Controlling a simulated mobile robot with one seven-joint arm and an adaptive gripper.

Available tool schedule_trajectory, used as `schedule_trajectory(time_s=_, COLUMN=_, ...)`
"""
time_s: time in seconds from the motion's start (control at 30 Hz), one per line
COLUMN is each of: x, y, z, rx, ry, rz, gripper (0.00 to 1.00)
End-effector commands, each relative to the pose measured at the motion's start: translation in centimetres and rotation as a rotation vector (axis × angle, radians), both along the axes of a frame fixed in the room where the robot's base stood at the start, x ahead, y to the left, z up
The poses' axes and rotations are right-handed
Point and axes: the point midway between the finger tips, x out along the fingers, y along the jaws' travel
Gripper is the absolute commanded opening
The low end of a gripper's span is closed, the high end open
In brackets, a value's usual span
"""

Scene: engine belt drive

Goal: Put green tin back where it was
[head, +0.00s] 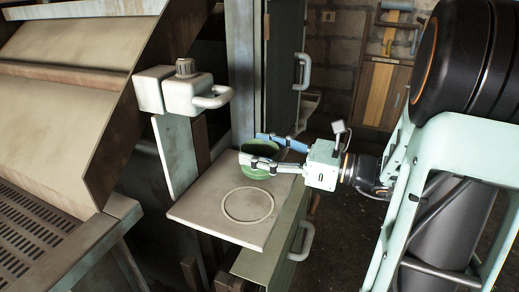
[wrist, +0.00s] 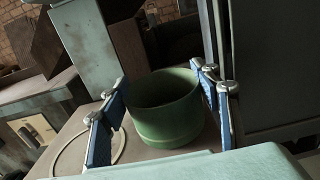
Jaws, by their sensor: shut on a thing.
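The green tin (head: 262,174) is an open-topped round tin at the back right of a pale shelf plate (head: 205,208). My gripper (head: 254,149) reaches in from the right, with one blue-padded finger on each side of the tin, and is shut on it. In the wrist view the tin (wrist: 165,118) looks upright and empty between the fingers (wrist: 160,108). A pale ring outline (head: 248,204) on the plate lies in front of the tin, and the tin is not over it. I cannot tell whether the tin's base touches the plate.
A grey post (head: 243,80) rises behind the plate. A white clamp-like fitting with a handle (head: 185,92) stands at the back left, above an upright panel. A large sloped machine housing (head: 70,70) fills the left. The plate around the ring is clear.

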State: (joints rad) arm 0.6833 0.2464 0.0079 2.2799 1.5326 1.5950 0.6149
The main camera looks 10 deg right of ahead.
Motion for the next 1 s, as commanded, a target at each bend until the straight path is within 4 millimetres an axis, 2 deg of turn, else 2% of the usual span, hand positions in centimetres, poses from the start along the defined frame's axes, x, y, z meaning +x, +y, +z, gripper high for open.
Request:
schedule_trajectory(time_s=0.2, x=0.0, y=0.0, z=-0.4, rx=0.001, ry=0.001, rz=0.0, gripper=0.28)
schedule_trajectory(time_s=0.23, x=0.0, y=0.0, z=-0.3, rx=0.0, ry=0.0, rz=0.0, gripper=0.6)
schedule_trajectory(time_s=0.37, x=0.0, y=0.0, z=-0.3, rx=0.0, ry=0.0, rz=0.0, gripper=0.74)
schedule_trajectory(time_s=0.73, x=-0.1, y=-0.1, z=0.2, rx=-0.001, ry=-0.001, rz=-0.001, gripper=0.74)
schedule_trajectory(time_s=0.87, x=-1.1, y=-1.7, z=0.1, rx=-0.001, ry=-0.001, rz=-0.004, gripper=0.74)
schedule_trajectory(time_s=1.0, x=-2.9, y=-4.2, z=0.0, rx=-0.001, ry=-0.001, rz=-0.006, gripper=0.74)
